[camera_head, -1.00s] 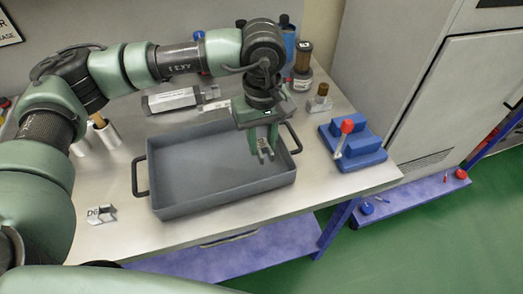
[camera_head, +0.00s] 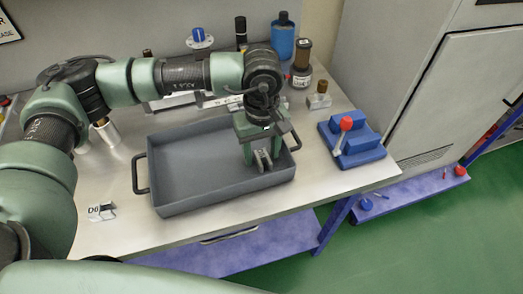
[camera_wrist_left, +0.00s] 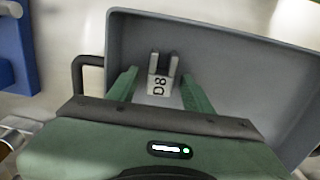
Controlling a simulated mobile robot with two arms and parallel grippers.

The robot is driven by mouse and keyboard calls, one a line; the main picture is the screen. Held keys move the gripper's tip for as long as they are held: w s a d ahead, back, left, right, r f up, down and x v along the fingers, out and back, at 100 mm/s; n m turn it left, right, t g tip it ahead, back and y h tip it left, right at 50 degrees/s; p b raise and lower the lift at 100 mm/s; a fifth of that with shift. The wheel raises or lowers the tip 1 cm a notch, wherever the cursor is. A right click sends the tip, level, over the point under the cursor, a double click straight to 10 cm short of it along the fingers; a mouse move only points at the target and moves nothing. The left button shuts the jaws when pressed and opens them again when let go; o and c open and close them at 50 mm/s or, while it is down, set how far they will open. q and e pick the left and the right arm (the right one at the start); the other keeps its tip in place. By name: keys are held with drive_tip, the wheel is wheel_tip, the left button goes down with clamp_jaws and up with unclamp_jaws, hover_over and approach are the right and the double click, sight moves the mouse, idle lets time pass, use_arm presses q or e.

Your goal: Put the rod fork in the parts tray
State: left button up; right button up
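The rod fork (camera_wrist_left: 162,75), a small grey two-pronged part marked D8, is inside the parts tray near its right end. It also shows in the head view (camera_head: 263,160), below my left gripper (camera_head: 256,156). The parts tray (camera_head: 161,190) is a grey open box with black side handles on the table. In the left wrist view my left gripper (camera_wrist_left: 160,80) has its green fingers on either side of the fork, with gaps visible between. The fork appears to rest on the tray floor; its underside is hidden. My right gripper is out of view.
A similar small labelled part (camera_head: 101,211) lies on the table left of the tray. A blue fixture with a red-knobbed lever (camera_head: 352,142) stands right of the tray. A brown-topped cylinder (camera_head: 301,65), a blue bottle (camera_head: 283,38) and a brass-topped block (camera_head: 319,95) stand behind.

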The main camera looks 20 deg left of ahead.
sight(262, 154)
use_arm(q)
drive_tip(key=shift+r, duration=0.35)
wheel_tip(262, 154, up, 12)
drive_tip(key=b, duration=0.1)
drive_tip(key=shift+f, duration=0.2)
drive_tip(key=shift+r, duration=0.1)
